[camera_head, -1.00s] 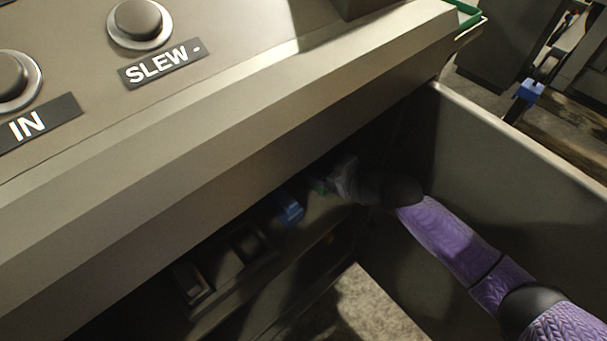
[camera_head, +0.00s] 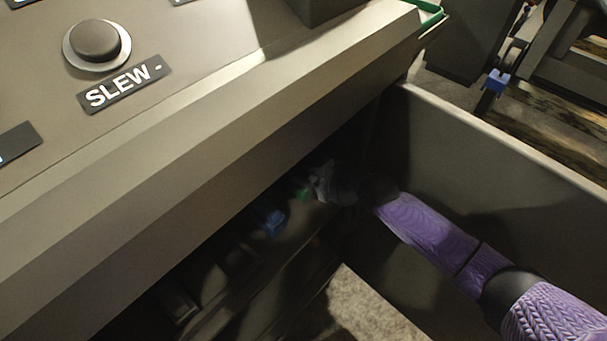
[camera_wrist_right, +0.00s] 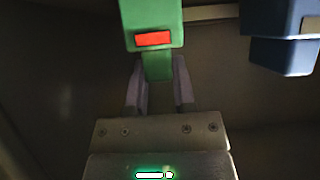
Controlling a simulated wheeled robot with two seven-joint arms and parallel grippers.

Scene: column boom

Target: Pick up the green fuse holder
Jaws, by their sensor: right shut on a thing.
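The green fuse holder (camera_wrist_right: 156,28) has a red window on its face and shows at the top middle of the right wrist view. In the head view only a small green bit of it (camera_head: 301,189) shows in shadow under the console. My right gripper (camera_wrist_right: 160,88) is shut on its narrow lower part, one finger on each side. In the head view the right gripper (camera_head: 317,184) reaches in under the console's front edge. Shadow hides the exact contact there. My left gripper is not in view.
A blue fuse holder (camera_wrist_right: 280,40) is close to the right in the right wrist view, and to the left of the green one in the head view (camera_head: 270,221). The console edge (camera_head: 200,170) overhangs them. A side wall (camera_head: 480,160) stands to the right.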

